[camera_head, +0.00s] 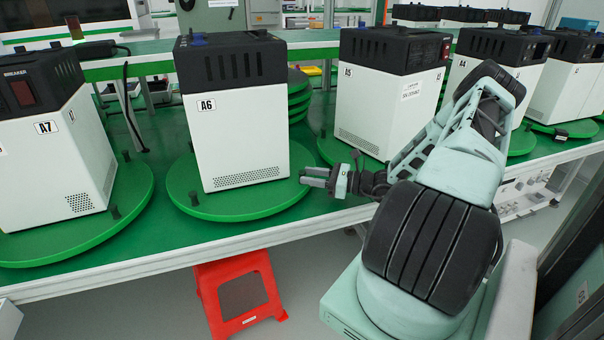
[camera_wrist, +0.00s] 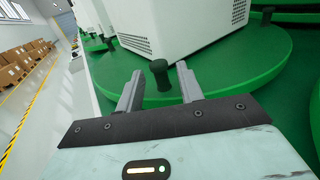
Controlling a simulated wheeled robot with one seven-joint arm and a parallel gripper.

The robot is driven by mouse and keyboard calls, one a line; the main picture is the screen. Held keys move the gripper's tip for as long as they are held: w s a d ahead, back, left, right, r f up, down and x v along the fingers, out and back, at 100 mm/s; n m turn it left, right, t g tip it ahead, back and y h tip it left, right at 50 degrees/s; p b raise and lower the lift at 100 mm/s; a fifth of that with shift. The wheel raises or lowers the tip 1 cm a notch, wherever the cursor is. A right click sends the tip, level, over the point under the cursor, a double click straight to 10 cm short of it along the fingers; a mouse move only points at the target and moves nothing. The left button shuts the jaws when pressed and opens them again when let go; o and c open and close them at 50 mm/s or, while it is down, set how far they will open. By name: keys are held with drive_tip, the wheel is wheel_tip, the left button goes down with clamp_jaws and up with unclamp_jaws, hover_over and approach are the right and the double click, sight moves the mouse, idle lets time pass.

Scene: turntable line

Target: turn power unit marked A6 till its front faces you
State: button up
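The power unit marked A6 (camera_head: 235,120) is a white box with a black slotted top. It stands upright on a round green turntable (camera_head: 190,205). Its A6 label and a low vent grille show on the side towards the head camera; no breaker panel shows on that side. My gripper (camera_head: 308,177) is at the turntable's right edge, pointing left. In the wrist view my gripper (camera_wrist: 158,85) is open, with a black peg (camera_wrist: 160,74) between its fingertips; I cannot tell if they touch.
Units A7 (camera_head: 50,150) on the left and A5 (camera_head: 385,100) on the right stand on neighbouring turntables, close to A6's. A red stool (camera_head: 240,290) is under the front edge of the green table. Cardboard boxes (camera_wrist: 20,65) show far off in the wrist view.

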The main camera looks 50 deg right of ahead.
sight(302, 174)
drive_tip(key=shift+x, duration=1.55)
clamp_jaws()
drive_tip(key=d, duration=0.1)
drive_tip(key=w+d, duration=0.1)
drive_tip(key=d, duration=0.1)
drive_tip(key=w+d, duration=0.1)
drive_tip(key=d, duration=0.1)
drive_tip(key=shift+d, duration=0.15)
unclamp_jaws()
drive_tip(key=b+v, duration=0.1)
drive_tip(key=v, duration=1.1)
drive_tip(key=shift+b, duration=0.35)
